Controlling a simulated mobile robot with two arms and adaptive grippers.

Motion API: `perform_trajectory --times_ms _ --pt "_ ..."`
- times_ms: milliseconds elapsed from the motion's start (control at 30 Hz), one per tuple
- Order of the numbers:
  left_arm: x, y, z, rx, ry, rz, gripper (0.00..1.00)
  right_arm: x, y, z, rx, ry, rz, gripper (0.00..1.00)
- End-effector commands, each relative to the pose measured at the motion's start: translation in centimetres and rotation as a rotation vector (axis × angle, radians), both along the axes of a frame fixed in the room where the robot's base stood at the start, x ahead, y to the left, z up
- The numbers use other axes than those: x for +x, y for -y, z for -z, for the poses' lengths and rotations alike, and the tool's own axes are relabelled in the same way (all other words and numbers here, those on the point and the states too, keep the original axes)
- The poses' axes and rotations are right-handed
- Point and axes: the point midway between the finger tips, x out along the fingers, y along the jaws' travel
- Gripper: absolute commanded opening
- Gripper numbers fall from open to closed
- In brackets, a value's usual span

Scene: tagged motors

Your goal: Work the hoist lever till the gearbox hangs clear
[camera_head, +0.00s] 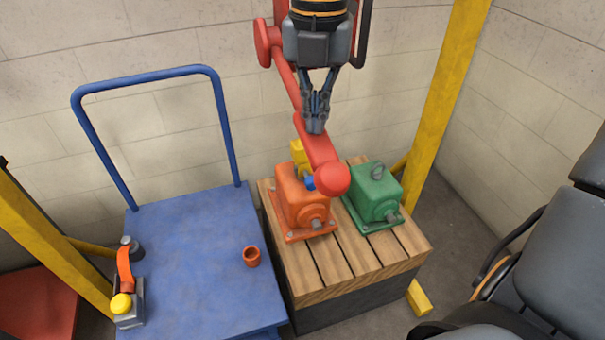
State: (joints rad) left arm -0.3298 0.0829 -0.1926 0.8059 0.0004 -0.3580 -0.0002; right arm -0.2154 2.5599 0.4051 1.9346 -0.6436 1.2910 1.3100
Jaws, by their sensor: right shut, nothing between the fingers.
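A red lever (318,152) with a round red knob (332,179) slopes down from a red hub at the top. My right gripper (315,127) comes down from the top edge, fingers shut and empty, in front of the lever's middle. I cannot tell whether it touches the lever. An orange machine housing (288,191) and a green machine housing (373,190) with an eye on top sit on a slatted wooden crate (353,268). The knob partly hides the orange one. I cannot tell which is the gearbox. My left gripper is not in view.
A blue cart (190,270) stands left of the crate with an orange cup (251,256) on it. A device with an orange handle (124,268) is at the cart's left edge. Yellow posts (445,95) flank the scene. A block wall is behind.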

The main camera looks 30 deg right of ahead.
Motion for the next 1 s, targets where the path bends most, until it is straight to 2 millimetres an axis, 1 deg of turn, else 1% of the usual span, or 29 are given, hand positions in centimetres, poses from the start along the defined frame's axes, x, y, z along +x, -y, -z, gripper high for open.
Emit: perform_trajectory --times_ms 33,300,433,1000 --pt "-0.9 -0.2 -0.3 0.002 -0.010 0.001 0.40 0.1 0.0 -0.9 -0.001 0.002 0.001 0.00" --pt "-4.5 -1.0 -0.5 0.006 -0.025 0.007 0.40 0.1 0.0 -3.3 0.000 0.003 0.001 0.00" --pt "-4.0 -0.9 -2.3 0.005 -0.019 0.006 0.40 0.0 0.0 -5.4 -0.001 0.002 0.001 0.00" --pt "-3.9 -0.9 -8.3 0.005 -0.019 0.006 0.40 -0.1 0.0 -13.4 0.001 0.001 0.000 0.00"
